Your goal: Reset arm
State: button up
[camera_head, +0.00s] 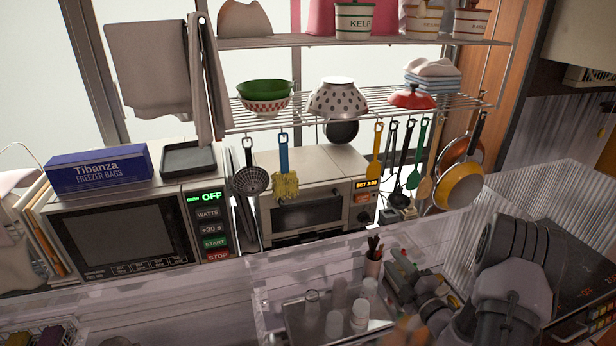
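Grey jointed parts of my arm (510,290) fill the lower right of the head view. The arm looks folded close to my body. A smaller grey mechanism (425,290) to its left seems to be the wrist end with my gripper. It is small, dim and partly behind a clear panel, so I cannot make out the fingertips. I cannot see whether the gripper is open or shut, and no held object is discernible.
A clear-walled counter (265,310) with a cup of utensils (373,262) and small jars (360,312) lies beside the wrist. Behind are a microwave (120,240), a toaster oven (310,205), hanging utensils (377,150) and a wire shelf (300,112) with bowls.

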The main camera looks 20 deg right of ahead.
jog(key=w+a+r+n+g+y+b, duration=0.1)
jog(key=a+r+n+y+b, duration=0.15)
jog(key=a+n+y, duration=0.35)
jog(key=w+a+r+n+g+y+b, duration=0.1)
jog(key=a+r+n, duration=0.25)
jog(key=a, duration=0.35)
jog(key=s+a+r+n+g+y+b, duration=0.15)
jog(key=s+a+n+g, duration=0.25)
jog(key=a+n, duration=0.4)
jog(key=s+a+r+n+g+y+b, duration=0.1)
jog(key=s+a+n+g+y+b, duration=0.3)
jog(key=a+n, duration=0.45)
jog(key=s+a+f+n+g+h+b, duration=0.2)
jog(key=s+a+n+g+h, duration=0.1)
jog(key=s+n, duration=0.4)
jog(key=s+a+f+n+g+h+b, duration=0.2)
jog(key=s+a+n+h, duration=0.1)
jog(key=s+n, duration=0.35)
jog(key=s+d+f+n+t+h+b, duration=0.1)
jog(key=s+d+n+h, duration=0.4)
jog(key=n, duration=0.7)
jog(key=shift+s+n+t+b, duration=0.35)
jog(key=shift+s+t+b, duration=0.6)
jog(key=shift+b, duration=0.15)
